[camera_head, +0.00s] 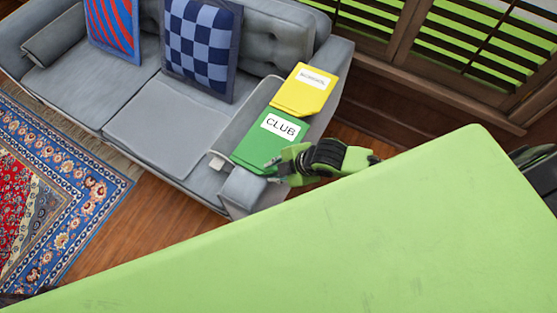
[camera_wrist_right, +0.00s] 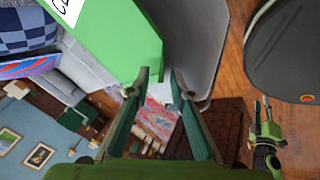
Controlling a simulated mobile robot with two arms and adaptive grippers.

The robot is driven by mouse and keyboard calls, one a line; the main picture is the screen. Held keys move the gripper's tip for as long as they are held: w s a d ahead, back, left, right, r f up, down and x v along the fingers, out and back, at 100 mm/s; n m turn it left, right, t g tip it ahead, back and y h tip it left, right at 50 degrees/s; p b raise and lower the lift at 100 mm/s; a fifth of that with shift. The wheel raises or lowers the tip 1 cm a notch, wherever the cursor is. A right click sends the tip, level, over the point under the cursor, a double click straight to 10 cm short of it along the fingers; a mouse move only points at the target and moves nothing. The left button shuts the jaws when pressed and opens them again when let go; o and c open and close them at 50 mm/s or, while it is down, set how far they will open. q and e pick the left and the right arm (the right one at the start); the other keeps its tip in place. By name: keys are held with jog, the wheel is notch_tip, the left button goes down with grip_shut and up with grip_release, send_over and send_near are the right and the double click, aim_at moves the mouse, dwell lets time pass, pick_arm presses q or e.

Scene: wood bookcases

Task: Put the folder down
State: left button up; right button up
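A green folder (camera_head: 268,140) with a white CLUB label lies on the grey sofa's right armrest (camera_head: 254,105). A yellow folder (camera_head: 304,90) with a white label lies just behind it, also on the armrest. My right gripper (camera_head: 273,167) is at the green folder's near right corner. In the right wrist view, the green folder (camera_wrist_right: 115,38) is at the left finger, and the fingertips (camera_wrist_right: 161,78) are apart with a gap between them. Whether the folder still touches the finger is unclear. My left gripper shows small in the right wrist view (camera_wrist_right: 262,108); its finger state is unclear.
The sofa (camera_head: 165,120) holds a red-and-blue cushion (camera_head: 112,27) and a blue checked cushion (camera_head: 201,47). A window with dark slats (camera_head: 475,45) is behind on the right. A patterned rug (camera_head: 60,190) lies on the wood floor at left.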

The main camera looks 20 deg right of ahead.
jog(key=v, duration=1.2)
jog(key=shift+p, duration=0.35)
jog(key=shift+f, duration=0.15)
jog(key=w+d+f+m+t+h, duration=0.1)
jog(key=w+d+f+m, duration=0.2)
jog(key=f, duration=0.2)
jog(key=w+d+f+m+h, duration=0.1)
jog(key=w+d+f+m, duration=0.1)
jog(key=w+d+f, duration=0.3)
jog(key=s+d+f+m+h, duration=0.1)
jog(key=s+d+f+m, duration=0.25)
jog(key=f, duration=0.55)
jog(key=s+d+f+m+h, duration=0.15)
jog(key=s+f, duration=0.25)
jog(key=f, duration=0.5)
jog(key=s+a+f+m+g, duration=0.1)
jog(key=s+a+f, duration=0.1)
jog(key=s+f, duration=0.3)
jog(key=s+a+f+m+g, duration=0.2)
jog(key=s+f, duration=0.3)
jog(key=s, duration=0.8)
jog(key=s+a+f+m+g, duration=0.2)
jog(key=s+f, duration=0.3)
jog(key=s, duration=0.5)
jog(key=shift+a+f, duration=0.3)
jog(key=shift+a, duration=0.4)
jog(key=shift+y, duration=0.25)
